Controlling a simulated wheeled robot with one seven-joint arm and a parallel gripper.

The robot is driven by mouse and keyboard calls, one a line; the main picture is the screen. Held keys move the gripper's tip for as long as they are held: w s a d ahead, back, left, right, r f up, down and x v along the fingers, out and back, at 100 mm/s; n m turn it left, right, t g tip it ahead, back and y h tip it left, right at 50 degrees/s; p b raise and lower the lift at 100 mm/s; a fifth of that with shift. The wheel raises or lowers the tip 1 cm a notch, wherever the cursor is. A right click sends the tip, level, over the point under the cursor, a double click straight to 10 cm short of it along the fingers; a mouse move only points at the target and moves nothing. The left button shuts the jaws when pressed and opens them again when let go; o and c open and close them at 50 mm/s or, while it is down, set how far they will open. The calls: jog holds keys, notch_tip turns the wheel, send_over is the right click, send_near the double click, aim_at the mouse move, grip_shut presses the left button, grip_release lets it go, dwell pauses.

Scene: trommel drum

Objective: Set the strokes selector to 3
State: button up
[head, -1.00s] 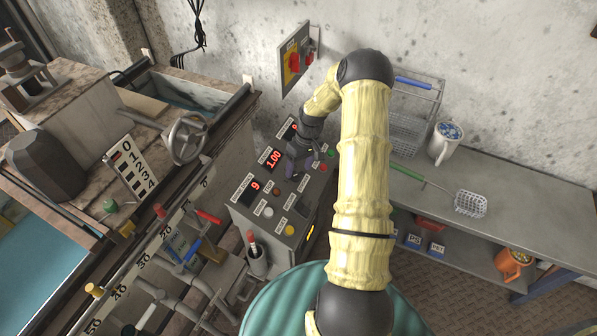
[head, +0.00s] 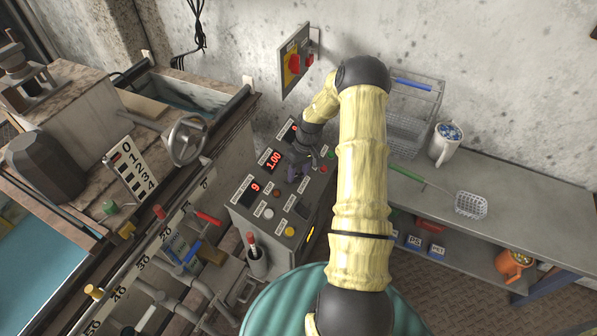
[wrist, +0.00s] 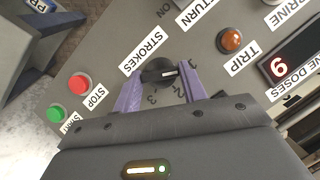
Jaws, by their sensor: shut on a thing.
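The strokes selector is a dark round knob (wrist: 158,71) with a white pointer line, under the STROKES label in the wrist view. Its pointer faces right, roughly between the printed 1 and 2; the 3 (wrist: 152,99) is printed below the knob. My gripper (wrist: 161,76) has its purple fingers on either side of the knob and is shut on it. In the head view my gripper (head: 298,172) is low over the grey control panel (head: 262,228), and the knob is hidden there.
The wrist view shows a red button (wrist: 79,84), a green button (wrist: 57,114), an orange trip lamp (wrist: 231,40) and a red digit display (wrist: 283,67) around the knob. A grey bench (head: 535,205) stands right, a handwheel (head: 187,139) left.

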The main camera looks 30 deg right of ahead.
jog(key=m+y+p, duration=0.1)
jog(key=m, duration=0.1)
jog(key=shift+d+r+m+p, duration=0.1)
jog(key=shift+d+m+p, duration=0.05)
jog(key=shift+m+p, duration=0.25)
jog(key=m+y+p, duration=0.1)
jog(key=m, duration=0.2)
jog(key=shift+d+y, duration=0.15)
jog(key=shift+y, duration=0.15)
jog(key=m, duration=0.2)
jog(key=m+t+y, duration=0.1)
jog(key=shift+s+f+m+p, duration=0.1)
jog(key=shift+f+m+p, duration=0.1)
jog(key=shift+m+p, duration=0.2)
jog(key=m+t+y, duration=0.1)
jog(key=m, duration=0.2)
jog(key=shift+s+d+m+p, duration=0.1)
jog(key=shift+d+m+p, duration=0.05)
jog(key=shift+m+p, duration=0.25)
jog(key=m+t, duration=0.1)
jog(key=m, duration=0.1)
jog(key=m+t+y+p, duration=0.1)
jog(key=m, duration=0.2)
jog(key=shift+s+f+m+t, duration=0.1)
jog(key=shift+s+m+t, duration=0.05)
jog(key=shift+m+t, duration=0.15)
jog(key=shift+s+m+t+p, duration=0.15)
jog(key=shift+m+t+p, duration=0.85)
jog(key=shift+m, duration=1.4)
jog(key=shift+f, duration=0.1)
